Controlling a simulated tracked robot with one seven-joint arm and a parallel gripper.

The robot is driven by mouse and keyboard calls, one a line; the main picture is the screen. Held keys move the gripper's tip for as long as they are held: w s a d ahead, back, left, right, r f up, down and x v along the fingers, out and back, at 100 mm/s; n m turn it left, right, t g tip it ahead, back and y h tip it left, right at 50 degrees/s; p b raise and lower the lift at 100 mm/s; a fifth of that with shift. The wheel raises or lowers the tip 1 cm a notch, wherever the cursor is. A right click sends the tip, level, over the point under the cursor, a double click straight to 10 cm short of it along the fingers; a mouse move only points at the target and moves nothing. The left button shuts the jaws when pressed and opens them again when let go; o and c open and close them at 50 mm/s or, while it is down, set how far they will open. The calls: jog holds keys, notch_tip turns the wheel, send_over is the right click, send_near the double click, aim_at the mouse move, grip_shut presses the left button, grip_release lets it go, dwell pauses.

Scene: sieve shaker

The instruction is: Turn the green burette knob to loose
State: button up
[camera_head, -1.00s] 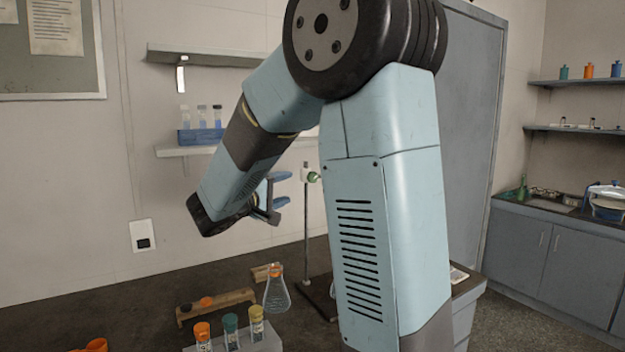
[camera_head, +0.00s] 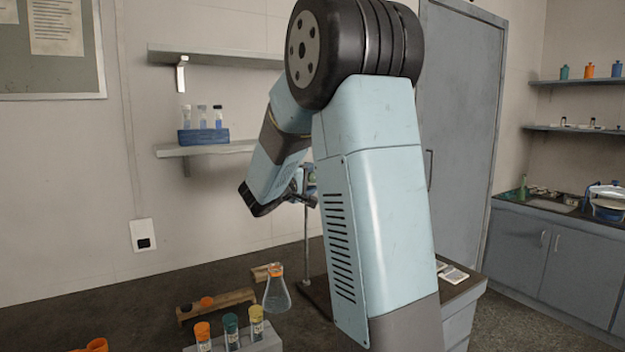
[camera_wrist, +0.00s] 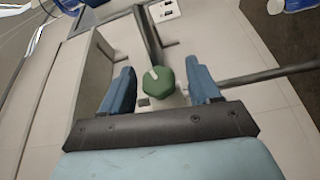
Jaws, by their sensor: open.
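The green burette knob (camera_wrist: 158,84) shows in the wrist view, a faceted knob with a pale mark at its upper left. My gripper (camera_wrist: 160,82) is open, with one blue finger on the left of the knob and one on the right. There is a visible gap between the knob and each finger, so they look apart from it. In the head view the burette stand's rod (camera_head: 306,225) rises from the bench. There my arm hides the knob and most of my gripper.
A flask with an orange neck (camera_head: 277,291) stands near the stand. A rack with capped bottles (camera_head: 262,343) and a wooden block (camera_head: 222,303) are in front. A blue tube rack (camera_head: 203,136) sits on a wall shelf. A dark rod (camera_wrist: 268,76) runs right of the knob.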

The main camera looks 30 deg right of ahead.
jog(key=shift+w+d, duration=0.1)
jog(key=shift+d, duration=0.1)
jog(key=shift+c, duration=0.3)
jog(key=c, duration=1)
jog(key=shift+o, duration=0.2)
jog(key=shift+f+n+t+h, duration=0.15)
jog(key=shift+n+t+h, duration=0.5)
jog(key=shift+h, duration=0.65)
jog(key=o, duration=0.8)
jog(key=shift+o, duration=1.1)
